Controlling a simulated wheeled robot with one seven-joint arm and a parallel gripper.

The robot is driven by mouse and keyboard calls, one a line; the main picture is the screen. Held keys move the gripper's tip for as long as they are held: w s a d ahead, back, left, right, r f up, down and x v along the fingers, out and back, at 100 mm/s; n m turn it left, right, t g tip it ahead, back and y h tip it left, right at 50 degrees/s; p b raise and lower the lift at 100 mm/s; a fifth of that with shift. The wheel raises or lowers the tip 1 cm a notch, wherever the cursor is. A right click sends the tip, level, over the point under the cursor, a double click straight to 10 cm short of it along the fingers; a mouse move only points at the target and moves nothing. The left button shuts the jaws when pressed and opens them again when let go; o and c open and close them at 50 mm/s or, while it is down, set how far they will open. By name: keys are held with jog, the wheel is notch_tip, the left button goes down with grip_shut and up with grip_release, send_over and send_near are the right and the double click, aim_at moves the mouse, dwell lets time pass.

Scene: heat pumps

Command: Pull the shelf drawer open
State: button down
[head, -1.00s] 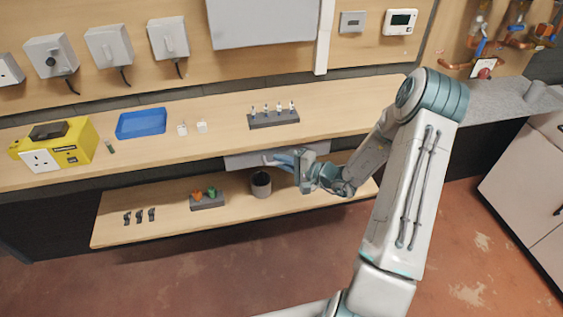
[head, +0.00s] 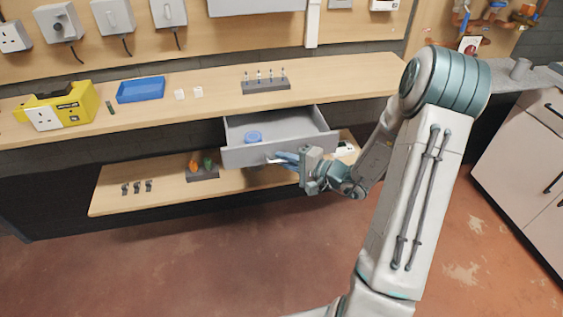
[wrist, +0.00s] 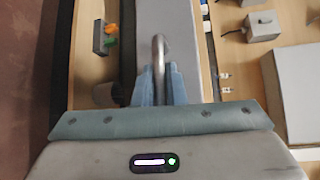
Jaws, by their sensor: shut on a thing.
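The grey shelf drawer (head: 236,157) hangs under the wooden worktop and is pulled well out. Its inside shows in the head view, with a blue round object (head: 253,136) lying in it. My gripper (head: 288,159) is at the drawer's front, shut on the drawer's bar handle. In the wrist view the metal handle (wrist: 158,52) runs between the blue fingers of my gripper (wrist: 159,85), and the drawer front (wrist: 185,45) lies just beyond. Part of the handle is hidden by the fingers in the head view.
The lower shelf (head: 110,207) holds several small dark parts and a grey block (head: 203,174) with orange and green pieces. On the worktop are a yellow unit (head: 62,107), a blue tray (head: 141,90) and a grey rack (head: 266,86). Floor in front is clear.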

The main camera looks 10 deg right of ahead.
jog(key=shift+s+d, duration=0.1)
jog(key=shift+s, duration=0.35)
jog(key=c, duration=1.5)
grip_release()
jog(key=b+v, duration=0.1)
jog(key=v, duration=1.2)
jog(key=shift+s+d, duration=0.2)
jog(key=shift+s, duration=0.1)
jog(key=shift+a, duration=0.1)
